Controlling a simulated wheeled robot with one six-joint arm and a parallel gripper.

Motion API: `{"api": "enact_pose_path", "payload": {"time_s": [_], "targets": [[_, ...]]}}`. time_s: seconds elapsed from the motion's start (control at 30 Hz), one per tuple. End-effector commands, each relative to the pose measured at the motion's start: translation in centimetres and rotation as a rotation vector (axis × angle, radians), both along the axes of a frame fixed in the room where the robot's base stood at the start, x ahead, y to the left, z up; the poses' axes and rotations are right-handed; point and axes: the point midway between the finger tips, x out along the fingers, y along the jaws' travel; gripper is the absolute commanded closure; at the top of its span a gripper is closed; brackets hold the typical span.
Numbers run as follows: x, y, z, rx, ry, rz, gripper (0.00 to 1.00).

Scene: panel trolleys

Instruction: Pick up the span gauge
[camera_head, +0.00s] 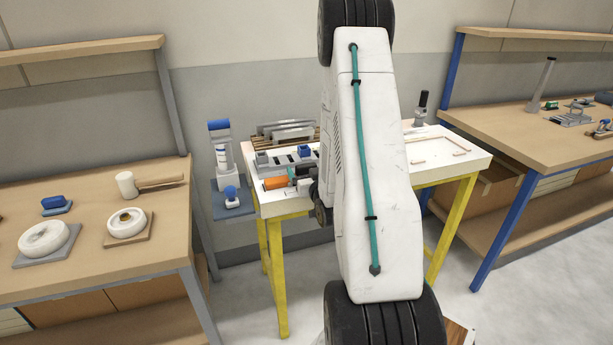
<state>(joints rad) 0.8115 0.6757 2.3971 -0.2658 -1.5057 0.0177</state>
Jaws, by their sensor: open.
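No part in view is plainly marked as the span gauge. A grey slotted bar with a blue block (286,159) lies on the white-topped, yellow-legged table (283,206), and I cannot tell whether it is the gauge. An orange cylinder (276,182) lies just in front of it, with dark and green parts at its right end. My gripper (306,185) shows only in part at the left edge of my white arm, close to these items. It is open, and I see nothing held in it. My arm hides the middle of the table.
Grey panels (287,131) stand in a rack at the table's back. A blue-capped column (222,145) stands left of it. A wooden bench (80,230) at left holds a mallet (127,186) and white rings. Another bench (545,135) stands right.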

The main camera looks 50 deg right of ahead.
Motion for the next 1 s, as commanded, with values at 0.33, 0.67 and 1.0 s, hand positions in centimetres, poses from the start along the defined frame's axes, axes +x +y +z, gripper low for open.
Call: {"api": "enact_pose_path", "payload": {"time_s": [0.33,0.67,1.0], "targets": [[2.5,-1.6,0.0,0.001,0.000,-0.002,0.11],[2.4,-1.7,0.0,0.001,0.000,-0.004,0.64],[2.4,-1.7,0.2,0.000,0.000,-0.004,0.72]]}}
